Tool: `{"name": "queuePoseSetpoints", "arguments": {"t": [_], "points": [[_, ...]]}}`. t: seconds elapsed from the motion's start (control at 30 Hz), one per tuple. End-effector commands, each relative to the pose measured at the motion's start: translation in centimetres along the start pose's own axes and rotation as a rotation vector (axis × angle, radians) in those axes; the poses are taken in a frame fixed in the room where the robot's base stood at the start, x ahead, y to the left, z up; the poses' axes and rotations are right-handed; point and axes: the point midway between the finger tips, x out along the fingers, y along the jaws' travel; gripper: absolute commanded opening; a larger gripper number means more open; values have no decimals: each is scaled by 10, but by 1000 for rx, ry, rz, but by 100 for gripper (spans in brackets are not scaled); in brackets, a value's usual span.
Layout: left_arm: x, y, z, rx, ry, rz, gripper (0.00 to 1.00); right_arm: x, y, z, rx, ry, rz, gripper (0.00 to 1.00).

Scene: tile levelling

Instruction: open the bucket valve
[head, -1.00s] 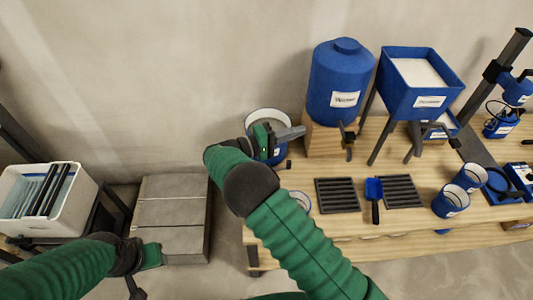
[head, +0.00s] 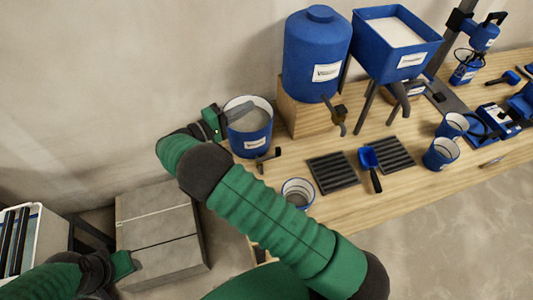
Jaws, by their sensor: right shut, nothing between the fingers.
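The blue bucket (head: 252,138) stands at the left end of the wooden bench, with grey contents inside. Its small dark valve (head: 267,155) sticks out low on the right side of the bucket. My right gripper (head: 238,112) is shut and empty, with its grey fingers at the bucket's upper left rim. It is apart from the valve, above and to its left; whether it touches the rim I cannot tell. My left gripper (head: 126,264) is low at the left, by the grey slabs, and its jaws are not clear.
A blue water tank (head: 316,60) with a tap stands on a wooden block behind the bucket. A blue hopper (head: 398,48) is to its right. A blue-rimmed cup (head: 297,192), dark grates (head: 331,173) and a blue scoop (head: 369,160) lie in front. Grey slabs (head: 160,235) are at lower left.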

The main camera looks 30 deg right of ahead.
Motion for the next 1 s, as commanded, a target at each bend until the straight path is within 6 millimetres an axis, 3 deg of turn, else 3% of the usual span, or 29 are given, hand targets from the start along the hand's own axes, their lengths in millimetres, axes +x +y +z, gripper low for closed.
{"name": "queuePoseSetpoints", "arguments": {"t": [0.03, 0.17, 0.33, 0.7, 0.8, 1.0], "points": [[18, 0, 4, 1, 0, 0, 43, -1, -19, -1, -1, 0, 1, 0], [43, 0, 10, 1, 0, 0, 43, -6, -45, -3, -5, 2, 6, 0], [95, 0, 22, 0, 0, 0, 43, -10, -97, -3, -4, 3, 9, 0], [243, 0, 57, 0, 0, 0, 43, -3, -250, -1, -3, 1, 4, 0], [269, 0, 63, 0, 0, 0, 43, -4, -276, -1, -2, 1, 5, 0], [289, 0, 68, 0, 0, 0, 43, -5, -296, -1, -2, 2, 7, 0]]}}
